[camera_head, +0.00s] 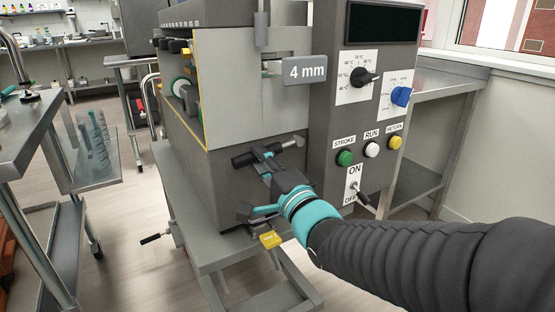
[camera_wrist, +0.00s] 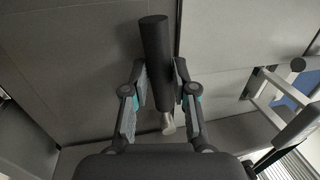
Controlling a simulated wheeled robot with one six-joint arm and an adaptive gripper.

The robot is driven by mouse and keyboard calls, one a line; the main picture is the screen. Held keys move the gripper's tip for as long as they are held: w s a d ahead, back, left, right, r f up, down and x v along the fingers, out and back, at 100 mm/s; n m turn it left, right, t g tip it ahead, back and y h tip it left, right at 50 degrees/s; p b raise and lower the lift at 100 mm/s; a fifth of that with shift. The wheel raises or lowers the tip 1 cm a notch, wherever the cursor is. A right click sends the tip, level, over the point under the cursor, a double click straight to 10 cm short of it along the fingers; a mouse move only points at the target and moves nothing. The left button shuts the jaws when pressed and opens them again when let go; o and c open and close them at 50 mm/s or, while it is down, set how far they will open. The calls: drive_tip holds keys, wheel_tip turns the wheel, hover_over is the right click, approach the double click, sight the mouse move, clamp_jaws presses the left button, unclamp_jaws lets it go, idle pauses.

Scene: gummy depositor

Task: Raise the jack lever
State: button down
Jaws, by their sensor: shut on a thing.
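The jack lever (camera_head: 243,159) shows as a bar with a thick black grip on the lower front of the grey machine (camera_head: 240,180). It lies nearly level, slightly higher at its right end, where a pale metal part (camera_head: 293,142) shows. My gripper (camera_head: 264,155) is shut around the black grip, with turquoise parts behind its fingers. In the wrist view the black grip (camera_wrist: 153,35) stands between the two fingers of my gripper (camera_wrist: 160,75), and the metal end (camera_wrist: 168,125) shows below. Part of the bar is hidden by the fingers in the head view.
A control panel (camera_head: 372,105) with buttons, dials and a switch is right of my gripper. A "4 mm" sign (camera_head: 304,72) is above. A yellow tab (camera_head: 270,240) and a black-handled crank (camera_head: 152,239) are lower down.

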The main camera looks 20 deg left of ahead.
drive_tip(key=shift+d+f, duration=0.1)
drive_tip(key=c, duration=1.2)
unclamp_jaws()
drive_tip(key=v, duration=1.2)
